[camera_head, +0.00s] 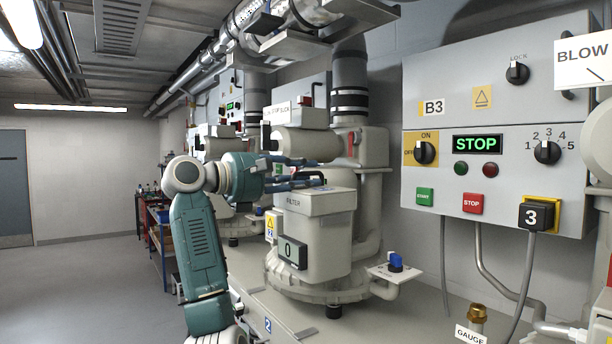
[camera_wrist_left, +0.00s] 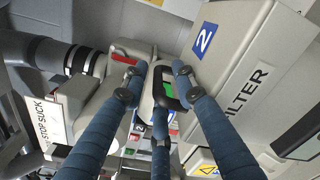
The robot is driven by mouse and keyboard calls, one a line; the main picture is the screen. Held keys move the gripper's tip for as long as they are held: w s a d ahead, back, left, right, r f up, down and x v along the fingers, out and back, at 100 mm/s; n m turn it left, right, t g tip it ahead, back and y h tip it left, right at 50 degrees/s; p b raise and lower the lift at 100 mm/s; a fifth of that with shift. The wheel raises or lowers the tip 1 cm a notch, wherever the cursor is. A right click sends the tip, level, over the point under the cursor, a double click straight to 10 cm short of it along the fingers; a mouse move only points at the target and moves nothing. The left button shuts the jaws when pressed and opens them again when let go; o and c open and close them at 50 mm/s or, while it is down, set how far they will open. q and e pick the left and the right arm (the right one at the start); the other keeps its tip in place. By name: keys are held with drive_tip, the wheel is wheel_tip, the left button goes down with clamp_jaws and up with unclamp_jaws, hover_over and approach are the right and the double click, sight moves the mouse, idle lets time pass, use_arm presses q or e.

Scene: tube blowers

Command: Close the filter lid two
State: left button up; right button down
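In the left wrist view, a grey panel with a blue "2" label (camera_wrist_left: 204,40) lies to the right of the fingers, beside the FILTER face (camera_wrist_left: 248,90). My left gripper (camera_head: 308,172) is open just above the housing top, its blue fingers spread and pointing right. A black handle (camera_wrist_left: 164,98) shows between the fingers; contact is unclear. My right gripper is out of view.
A grey blower body (camera_head: 300,142) and dark vertical pipe (camera_head: 349,80) stand behind the left gripper. A control panel (camera_head: 500,105) reading STOP is on the right wall. A small shelf with a blue valve knob (camera_head: 395,261) sits right of the housing. Floor at left is clear.

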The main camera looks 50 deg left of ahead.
use_arm(q)
drive_tip(key=s, duration=1.1)
drive_tip(key=shift+s+a+r, duration=0.15)
drive_tip(key=shift+s+a, duration=0.15)
drive_tip(key=shift+a, duration=0.15)
